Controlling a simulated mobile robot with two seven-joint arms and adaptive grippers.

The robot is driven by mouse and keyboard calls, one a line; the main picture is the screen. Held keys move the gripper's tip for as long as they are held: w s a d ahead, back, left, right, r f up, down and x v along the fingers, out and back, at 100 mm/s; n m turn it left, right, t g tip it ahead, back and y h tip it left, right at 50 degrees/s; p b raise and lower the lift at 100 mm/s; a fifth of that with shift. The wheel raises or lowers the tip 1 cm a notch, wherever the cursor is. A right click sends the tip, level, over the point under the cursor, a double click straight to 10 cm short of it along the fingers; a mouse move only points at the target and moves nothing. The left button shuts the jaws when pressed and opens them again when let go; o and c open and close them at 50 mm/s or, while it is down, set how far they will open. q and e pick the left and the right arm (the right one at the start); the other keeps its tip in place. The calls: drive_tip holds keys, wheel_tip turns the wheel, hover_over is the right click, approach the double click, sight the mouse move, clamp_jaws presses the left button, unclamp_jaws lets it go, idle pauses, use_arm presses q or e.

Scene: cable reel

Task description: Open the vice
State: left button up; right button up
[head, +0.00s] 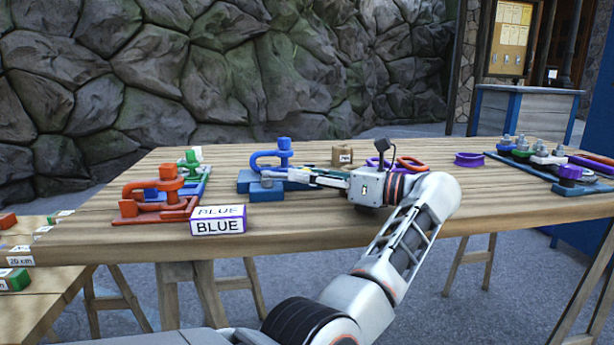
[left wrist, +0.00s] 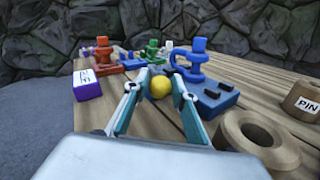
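A blue vice-like device (head: 271,157) with a curved frame and a block on top stands on a blue base (head: 247,184) on the table. It also shows in the left wrist view (left wrist: 190,62), behind and right of my fingers. My left gripper (head: 268,180) reaches leftward over this base and hides part of it. In the left wrist view its two fingers (left wrist: 157,84) stand apart. My right gripper is not in view.
Similar orange (head: 166,185) and green (head: 195,157) devices stand left. A BLUE label block (head: 218,226) is at the front edge. A brown PIN cylinder (head: 342,154) stands behind my arm.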

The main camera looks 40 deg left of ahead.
use_arm(q)
drive_tip(key=shift+o, duration=0.6)
drive_tip(key=shift+a, duration=0.1)
wheel_tip(320, 180, up, 10)
drive_tip(key=shift+r, duration=0.1)
